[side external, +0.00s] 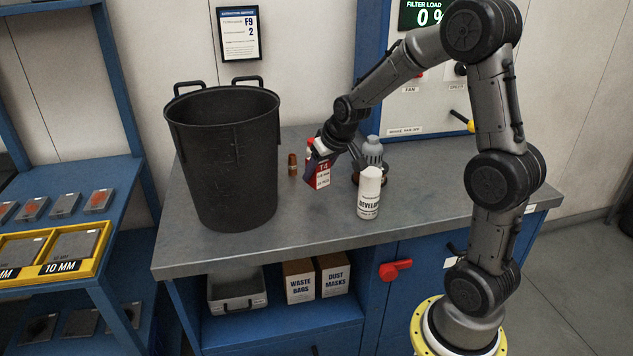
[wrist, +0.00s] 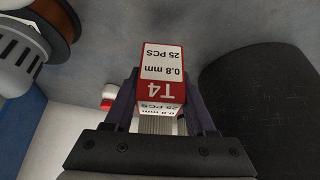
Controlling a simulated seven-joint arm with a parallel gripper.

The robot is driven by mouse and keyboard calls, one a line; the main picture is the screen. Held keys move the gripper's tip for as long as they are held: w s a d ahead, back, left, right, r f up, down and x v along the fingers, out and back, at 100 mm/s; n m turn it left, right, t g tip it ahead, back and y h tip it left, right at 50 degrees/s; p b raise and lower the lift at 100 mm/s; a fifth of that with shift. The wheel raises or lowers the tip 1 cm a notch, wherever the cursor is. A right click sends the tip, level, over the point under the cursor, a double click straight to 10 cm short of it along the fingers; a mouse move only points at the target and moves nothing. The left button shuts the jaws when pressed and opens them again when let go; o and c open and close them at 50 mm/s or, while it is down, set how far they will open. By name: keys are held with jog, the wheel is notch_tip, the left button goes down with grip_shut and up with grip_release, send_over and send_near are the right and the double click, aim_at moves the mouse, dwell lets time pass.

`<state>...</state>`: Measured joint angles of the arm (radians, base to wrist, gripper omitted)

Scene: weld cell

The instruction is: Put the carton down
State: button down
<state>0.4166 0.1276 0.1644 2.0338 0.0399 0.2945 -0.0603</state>
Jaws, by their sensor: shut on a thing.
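The carton (side external: 321,176) is a small red and white box marked T4. In the wrist view the carton (wrist: 162,75) sits between the two fingers, its label reading "0.8 mm, 25 PCS". My gripper (side external: 312,158) is shut on the carton, over the grey workbench (side external: 300,224); the gripper also shows in the wrist view (wrist: 160,105). In the side view the carton's lower end appears close to the bench top. I cannot tell whether it touches.
A large black bin (side external: 222,165) stands left of the carton. A white "DEVELOPER" can (side external: 369,194) stands to its right, with a grey lamp-like fixture (side external: 372,152) behind. A small brown cylinder (side external: 292,165) stands between bin and carton. The bench front is clear.

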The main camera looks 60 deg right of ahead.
aim_at(316, 182)
jog(key=shift+w+d+f, duration=0.1)
jog(key=shift+w+f, duration=0.15)
jog(key=shift+f, duration=1.6)
jog(key=shift+f, duration=0.15)
jog(key=shift+c, duration=1.1)
grip_release()
